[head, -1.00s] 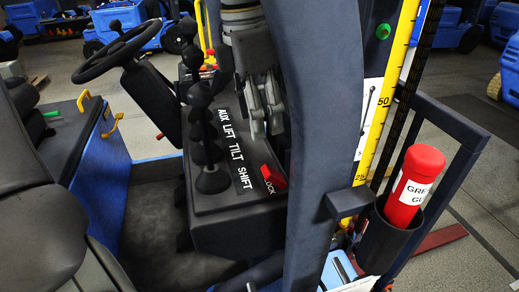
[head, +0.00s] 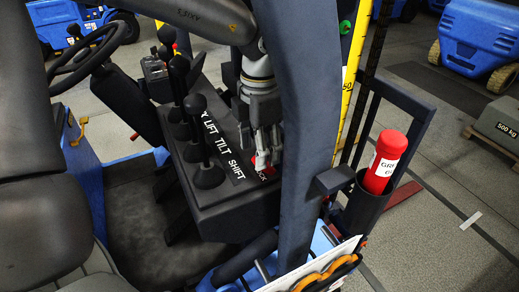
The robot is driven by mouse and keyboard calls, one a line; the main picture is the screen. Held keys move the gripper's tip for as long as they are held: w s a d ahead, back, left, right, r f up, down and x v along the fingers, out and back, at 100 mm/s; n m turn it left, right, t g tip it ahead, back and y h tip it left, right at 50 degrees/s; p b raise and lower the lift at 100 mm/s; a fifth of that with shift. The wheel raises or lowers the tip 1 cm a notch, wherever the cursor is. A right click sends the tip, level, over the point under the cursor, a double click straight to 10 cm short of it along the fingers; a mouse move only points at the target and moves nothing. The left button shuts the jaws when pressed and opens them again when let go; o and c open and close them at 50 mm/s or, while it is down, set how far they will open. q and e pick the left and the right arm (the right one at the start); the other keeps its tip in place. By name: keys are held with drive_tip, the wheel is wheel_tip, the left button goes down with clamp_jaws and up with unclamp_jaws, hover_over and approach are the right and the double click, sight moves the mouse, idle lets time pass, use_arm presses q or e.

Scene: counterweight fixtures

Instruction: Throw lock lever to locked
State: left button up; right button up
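The lever's exact position is hidden. My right gripper does not show.
Several black-knobbed levers (head: 206,172) stand left of the fingers. A dark upright post (head: 303,120) is close on the right. A red cylinder (head: 384,162) stands in a holder beyond it. The steering wheel (head: 88,55) and seat (head: 42,150) are at left.

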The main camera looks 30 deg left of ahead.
use_arm(q)
wheel_tip(320, 180, down, 2)
drive_tip(key=shift+f, duration=0.35)
drive_tip(key=shift+c, duration=0.5)
drive_tip(key=c, duration=0.9)
drive_tip(key=shift+f, duration=0.15)
drive_tip(key=t+b, duration=0.1)
drive_tip(key=b, duration=0.2)
drive_tip(key=t+h+b, duration=0.1)
drive_tip(key=b, duration=0.3)
drive_tip(key=shift+s+a+f, duration=0.2)
drive_tip(key=shift+s+f, duration=0.1)
drive_tip(key=shift+f, duration=0.05)
drive_tip(key=shift+s+r+b, duration=0.1)
drive_tip(key=shift+b, duration=0.7)
drive_tip(key=shift+r+t, duration=0.1)
drive_tip(key=shift+t, duration=0.2)
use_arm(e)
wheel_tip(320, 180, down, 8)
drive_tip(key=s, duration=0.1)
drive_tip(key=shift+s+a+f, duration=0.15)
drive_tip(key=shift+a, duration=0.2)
